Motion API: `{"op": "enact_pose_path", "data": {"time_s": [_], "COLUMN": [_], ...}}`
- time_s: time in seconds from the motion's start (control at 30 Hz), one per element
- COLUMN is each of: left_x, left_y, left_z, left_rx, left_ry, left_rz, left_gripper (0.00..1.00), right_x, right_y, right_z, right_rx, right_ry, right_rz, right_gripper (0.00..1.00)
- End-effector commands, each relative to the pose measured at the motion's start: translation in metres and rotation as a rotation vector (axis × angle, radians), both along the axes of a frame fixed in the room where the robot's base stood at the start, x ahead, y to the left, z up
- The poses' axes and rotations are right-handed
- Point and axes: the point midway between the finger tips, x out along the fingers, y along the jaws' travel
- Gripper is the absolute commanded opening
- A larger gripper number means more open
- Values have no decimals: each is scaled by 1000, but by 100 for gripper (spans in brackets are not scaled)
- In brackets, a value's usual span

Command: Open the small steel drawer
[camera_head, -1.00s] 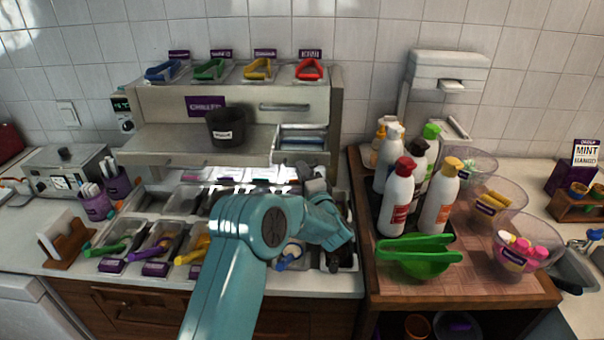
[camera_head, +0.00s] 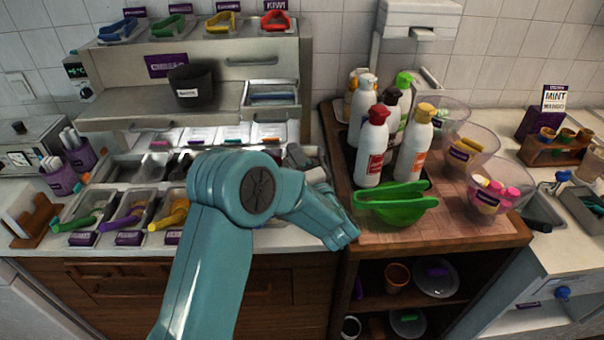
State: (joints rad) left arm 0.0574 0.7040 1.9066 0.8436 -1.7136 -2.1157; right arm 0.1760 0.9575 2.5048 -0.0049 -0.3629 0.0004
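The grey steel unit stands against the wall behind the counter. A small steel drawer-like box (camera_head: 271,93) sits in its right part with its top open; something blue shows inside. A bar handle (camera_head: 251,61) is on the steel face above it. My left arm reaches in from the bottom, its teal links covering the right end of the topping trays. A grey part that seems to be my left gripper (camera_head: 300,157) shows behind the links, in front of and below the small drawer and apart from it. Its fingers are mostly hidden. My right gripper is not in view.
A black pot (camera_head: 191,86) stands on the steel shelf. Topping trays with coloured tongs (camera_head: 173,213) line the counter front.

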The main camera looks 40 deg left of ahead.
Motion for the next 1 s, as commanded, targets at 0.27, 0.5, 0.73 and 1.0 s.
{"op": "enact_pose_path", "data": {"time_s": [0.27, 0.5, 0.73, 1.0], "left_x": [-16, -17, -17, -17], "left_y": [-32, -34, -34, -34], "left_z": [-6, -6, -6, -6], "left_rx": [0, 1, 1, 1], "left_ry": [0, 0, 0, 0], "left_rz": [-3, 0, -1, -1], "left_gripper": [37, 37, 37, 37], "right_x": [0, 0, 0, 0], "right_y": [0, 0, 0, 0], "right_z": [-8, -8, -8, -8], "right_rx": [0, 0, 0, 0], "right_ry": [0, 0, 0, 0], "right_rz": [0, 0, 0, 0], "right_gripper": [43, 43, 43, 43]}}
